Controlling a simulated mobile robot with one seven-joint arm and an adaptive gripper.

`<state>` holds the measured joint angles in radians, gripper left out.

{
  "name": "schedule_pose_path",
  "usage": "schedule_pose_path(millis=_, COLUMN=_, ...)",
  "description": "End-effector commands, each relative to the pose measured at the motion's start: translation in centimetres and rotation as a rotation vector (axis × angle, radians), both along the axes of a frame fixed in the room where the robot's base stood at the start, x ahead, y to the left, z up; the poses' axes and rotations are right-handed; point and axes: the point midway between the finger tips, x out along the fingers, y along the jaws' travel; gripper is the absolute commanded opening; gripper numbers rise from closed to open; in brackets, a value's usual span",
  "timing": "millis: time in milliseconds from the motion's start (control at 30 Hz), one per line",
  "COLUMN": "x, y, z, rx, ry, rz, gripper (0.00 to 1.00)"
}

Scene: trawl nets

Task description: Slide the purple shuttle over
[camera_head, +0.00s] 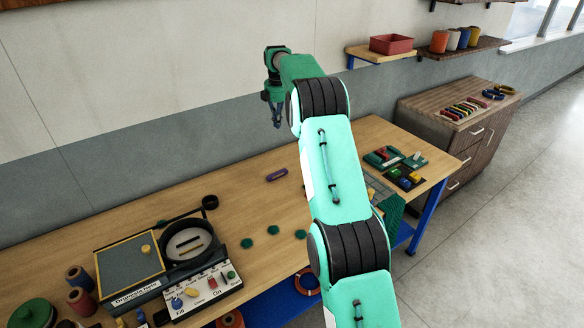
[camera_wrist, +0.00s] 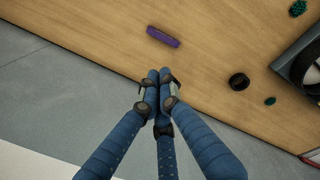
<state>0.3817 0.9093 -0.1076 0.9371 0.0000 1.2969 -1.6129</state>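The purple shuttle (camera_head: 276,174) is a small elongated bar lying flat on the wooden workbench, near its back edge. It also shows in the wrist view (camera_wrist: 163,37), above the fingertips in the picture and apart from them. My gripper (camera_head: 277,121) hangs above the back of the bench, with its fingers pointing down. In the wrist view its blue fingers (camera_wrist: 160,74) come together at the tips, with nothing visible between them. The shuttle is in plain view and nothing touches it.
Several dark green pieces (camera_head: 273,230) lie in front of the shuttle. A machine with a round black bowl (camera_head: 163,247) and a control panel stands to the left. Small trays (camera_head: 406,178) and green netting (camera_head: 390,213) are right, partly behind my arm. Bench around the shuttle is clear.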

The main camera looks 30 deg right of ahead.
Motion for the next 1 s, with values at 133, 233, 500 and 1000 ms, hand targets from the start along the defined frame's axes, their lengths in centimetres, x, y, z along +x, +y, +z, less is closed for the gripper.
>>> schedule_pose_path(millis=133, x=1.2, y=-2.6, z=-3.4, rx=0.001, ry=0.022, rz=0.059, gripper=0.00)
schedule_pose_path(millis=233, x=1.6, y=-4.3, z=-5.7, rx=0.003, ry=0.037, rz=0.100, gripper=0.00)
schedule_pose_path(millis=500, x=2.2, y=-8.5, z=-12.1, rx=0.010, ry=0.072, rz=0.211, gripper=0.00)
schedule_pose_path(millis=1000, x=1.7, y=-12.6, z=-19.2, rx=0.022, ry=0.102, rz=0.338, gripper=0.00)
